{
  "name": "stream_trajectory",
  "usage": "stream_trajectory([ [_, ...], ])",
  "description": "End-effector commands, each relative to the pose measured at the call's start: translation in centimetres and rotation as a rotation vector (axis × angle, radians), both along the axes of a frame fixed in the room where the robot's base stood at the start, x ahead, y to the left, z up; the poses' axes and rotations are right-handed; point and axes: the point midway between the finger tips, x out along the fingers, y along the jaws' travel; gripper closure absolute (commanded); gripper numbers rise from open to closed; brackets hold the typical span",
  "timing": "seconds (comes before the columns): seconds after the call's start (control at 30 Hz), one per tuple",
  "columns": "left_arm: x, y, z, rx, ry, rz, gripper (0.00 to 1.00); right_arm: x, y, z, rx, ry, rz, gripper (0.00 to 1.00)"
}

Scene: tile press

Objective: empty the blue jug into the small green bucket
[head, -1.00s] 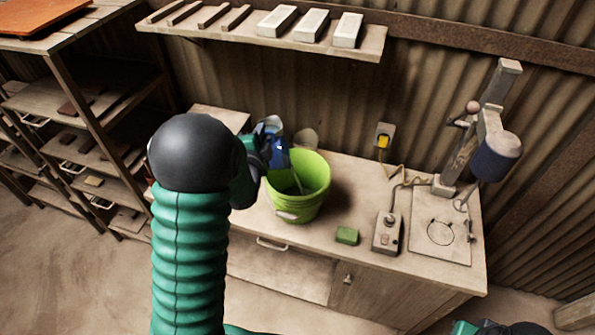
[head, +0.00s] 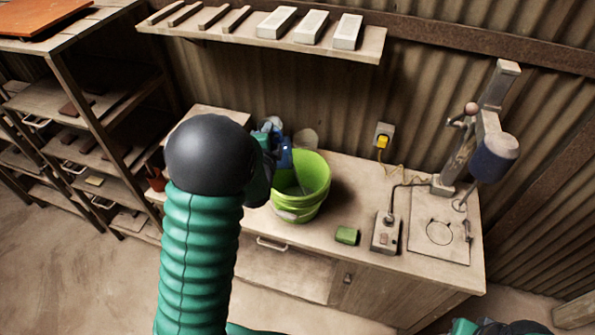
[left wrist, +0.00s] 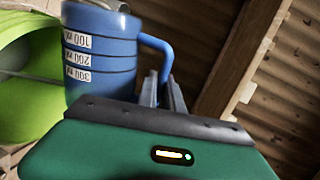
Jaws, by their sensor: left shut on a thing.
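The blue jug (head: 285,158) is over the left rim of the green bucket (head: 312,196), tilted toward it. My left gripper (head: 270,147) is shut on the jug's handle. In the left wrist view the jug (left wrist: 97,50) shows white volume labels, and the fingers (left wrist: 163,93) close on its blue handle. The bucket (left wrist: 35,95) is beside it. A thin pale streak shows inside the bucket; I cannot tell whether it is a pour. The jug's contents are hidden. Part of my right arm shows at the bottom right edge; its jaws are unclear.
The bucket stands on a wooden workbench (head: 375,262). To its right are a green block (head: 347,235), a switch box (head: 386,233) with a cable, and a press (head: 487,150). A shelf (head: 265,38) with bars and white blocks hangs above. A rack stands at left.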

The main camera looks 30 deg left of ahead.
Motion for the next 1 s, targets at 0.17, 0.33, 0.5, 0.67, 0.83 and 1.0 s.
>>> stream_trajectory([
  [0.17,0.2,-0.3,0.2,0.019,0.009,-0.001,1.0,0.0,0.0,0.2,0.0,0.0,0.0,0.78],
  [0.33,0.3,-0.5,0.4,0.038,0.02,0.0,1.0,0.0,0.0,0.5,0.0,0.0,0.0,0.78],
  [0.5,0.5,-0.8,0.5,0.055,0.03,0.0,1.0,0.0,0.0,0.7,0.0,0.0,0.0,0.78],
  [0.67,0.6,-1.0,0.6,0.071,0.039,0.0,1.0,0.0,0.0,0.9,0.0,0.0,0.0,0.78],
  [0.83,0.7,-1.3,0.7,0.09,0.05,-0.001,1.0,0.0,0.0,1.1,0.0,0.0,0.0,0.78],
  [1.0,0.9,-1.5,0.8,0.107,0.059,0.0,1.0,0.0,0.0,1.4,0.0,0.0,0.0,0.78],
])
